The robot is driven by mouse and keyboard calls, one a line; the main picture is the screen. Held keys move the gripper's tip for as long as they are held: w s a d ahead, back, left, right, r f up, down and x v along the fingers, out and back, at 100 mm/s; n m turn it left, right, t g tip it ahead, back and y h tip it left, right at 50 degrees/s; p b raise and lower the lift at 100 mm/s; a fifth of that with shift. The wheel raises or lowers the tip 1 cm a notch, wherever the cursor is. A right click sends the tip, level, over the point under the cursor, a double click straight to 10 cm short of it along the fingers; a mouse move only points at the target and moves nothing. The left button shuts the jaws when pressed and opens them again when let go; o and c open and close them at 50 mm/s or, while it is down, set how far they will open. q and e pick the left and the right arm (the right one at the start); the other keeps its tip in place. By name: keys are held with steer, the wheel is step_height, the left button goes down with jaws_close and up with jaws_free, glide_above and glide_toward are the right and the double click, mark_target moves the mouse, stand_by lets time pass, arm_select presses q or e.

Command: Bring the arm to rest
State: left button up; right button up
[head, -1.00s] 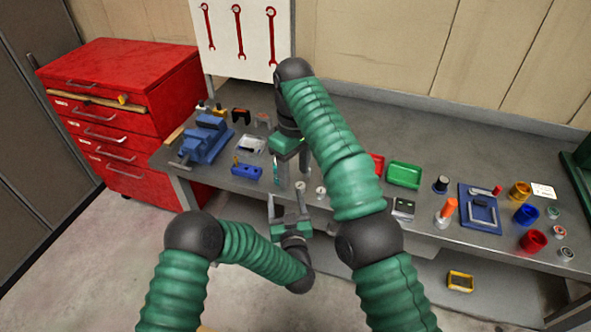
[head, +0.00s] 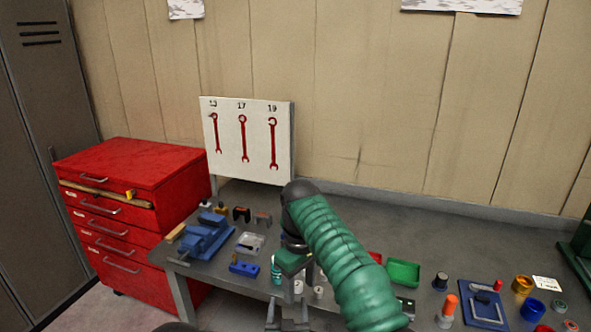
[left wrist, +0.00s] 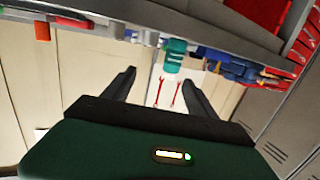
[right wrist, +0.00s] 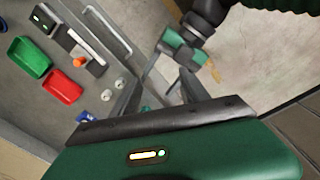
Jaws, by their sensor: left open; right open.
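My right gripper (head: 293,276) hangs open, pointing down over the bench's front edge, with its green arm coming in from the lower right. Its dark fingers (right wrist: 160,92) stand apart with nothing held between them in the right wrist view. My left gripper (head: 287,315) shows only at the bottom edge of the head view, fingers up, just below the right one. It also shows close by in the right wrist view (right wrist: 182,52). In the left wrist view its fingers (left wrist: 162,88) are spread and empty. Most of my left arm is out of the head view.
The bench (head: 365,215) holds a blue vise (head: 205,238), a teal bottle (head: 277,271), a green tray (head: 403,273) and an orange-topped item (head: 449,308). A red drawer cabinet (head: 130,195) stands left. A wrench board (head: 248,140) stands behind. The bench's back strip is clear.

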arm_select(q)
steer(key=s+a+g, duration=0.4)
steer(key=s+a, duration=0.2)
steer(key=s, duration=0.4)
steer(key=s+a+g, duration=0.5)
steer(key=s, duration=0.5)
steer(key=s+a+g, duration=0.5)
steer(key=s+a, duration=0.1)
steer(key=s, duration=0.5)
steer(key=shift+a, duration=0.3)
arm_select(e)
steer(key=s+d+f+m, duration=0.3)
steer(key=s+d+f, duration=0.2)
steer(key=s, duration=0.3)
steer(key=s+d+f+m+t, duration=0.1)
steer(key=s+d+f+m, duration=0.2)
steer(key=s+d+f, duration=0.2)
steer(key=s+d+f+m+t, duration=0.1)
steer(key=s+d+f+m, duration=0.2)
steer(key=s+d, duration=0.6)
steer(key=s+f, duration=0.2)
steer(key=s, duration=0.1)
steer(key=shift+s, duration=0.2)
arm_select(q)
steer(key=shift+s, duration=0.25)
arm_select(e)
steer(key=shift+s, duration=0.15)
